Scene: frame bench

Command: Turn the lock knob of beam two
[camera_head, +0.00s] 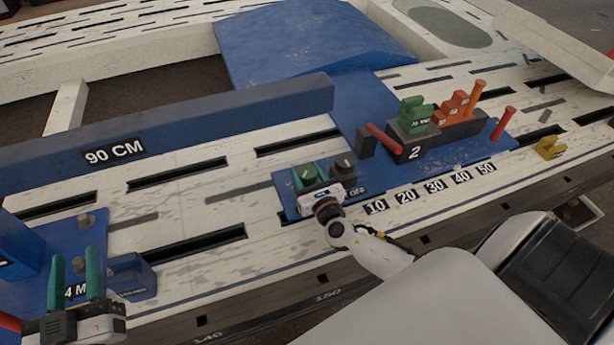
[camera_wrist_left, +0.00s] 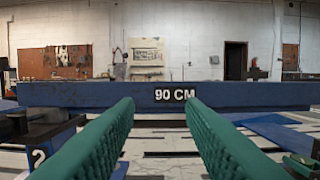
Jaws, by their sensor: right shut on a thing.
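The blue base of the unit marked 2 (camera_head: 372,125) carries two dark knobs at its near left end. The right-hand knob (camera_head: 345,164) stands free beside an OFF label. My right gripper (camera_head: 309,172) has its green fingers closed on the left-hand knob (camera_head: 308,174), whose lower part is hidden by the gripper. My left gripper (camera_head: 77,272) is open at the lower left of the head view, with a grey knob showing between or behind its fingers; I cannot tell the depth. In the left wrist view its green fingers (camera_wrist_left: 160,125) are wide apart with nothing held between them.
A long blue beam marked 90 CM (camera_head: 200,128) runs across the bench; it also shows in the left wrist view (camera_wrist_left: 240,96). A yellow piece (camera_head: 549,147) lies at right.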

